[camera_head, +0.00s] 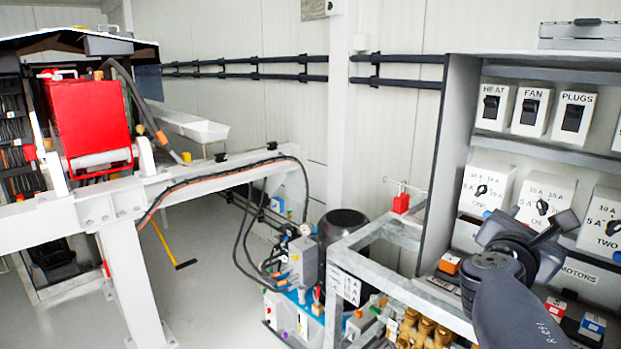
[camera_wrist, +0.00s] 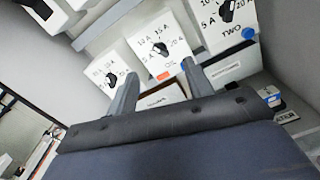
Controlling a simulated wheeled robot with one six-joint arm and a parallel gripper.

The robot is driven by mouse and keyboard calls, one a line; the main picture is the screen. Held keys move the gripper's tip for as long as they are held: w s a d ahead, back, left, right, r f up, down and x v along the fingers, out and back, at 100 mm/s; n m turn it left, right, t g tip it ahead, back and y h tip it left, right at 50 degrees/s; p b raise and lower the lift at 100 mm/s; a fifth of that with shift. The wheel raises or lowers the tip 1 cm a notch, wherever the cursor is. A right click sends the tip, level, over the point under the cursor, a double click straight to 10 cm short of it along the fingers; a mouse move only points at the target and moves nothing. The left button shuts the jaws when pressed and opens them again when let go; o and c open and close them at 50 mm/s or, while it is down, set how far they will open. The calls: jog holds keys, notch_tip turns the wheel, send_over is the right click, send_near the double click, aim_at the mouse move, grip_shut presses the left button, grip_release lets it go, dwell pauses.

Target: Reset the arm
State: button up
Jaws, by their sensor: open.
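My arm reaches in from the lower right of the head view, and my gripper (camera_head: 533,226) is in front of the switch cabinet (camera_head: 446,150). In the wrist view my gripper (camera_wrist: 159,70) is open, its two grey fingers apart with nothing seen between them. Beyond the fingers are white rotary switch boxes, the middle one (camera_wrist: 158,47) showing amp marks and a black knob. The box labelled TWO (camera_wrist: 229,20) is at the upper right. I cannot tell whether the fingers touch any box. Part of the cabinet's lower shelf is hidden behind my arm.
The HEAT (camera_head: 492,106), FAN (camera_head: 531,110) and PLUGS (camera_head: 572,116) switches fill the upper shelf. A galvanised frame (camera_head: 385,285) with brass pump parts (camera_head: 428,330) stands left of my arm. A white beam (camera_head: 190,185) carries a red box (camera_head: 88,120). Open floor (camera_head: 215,270) lies left.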

jog(key=shift+v, duration=1.55)
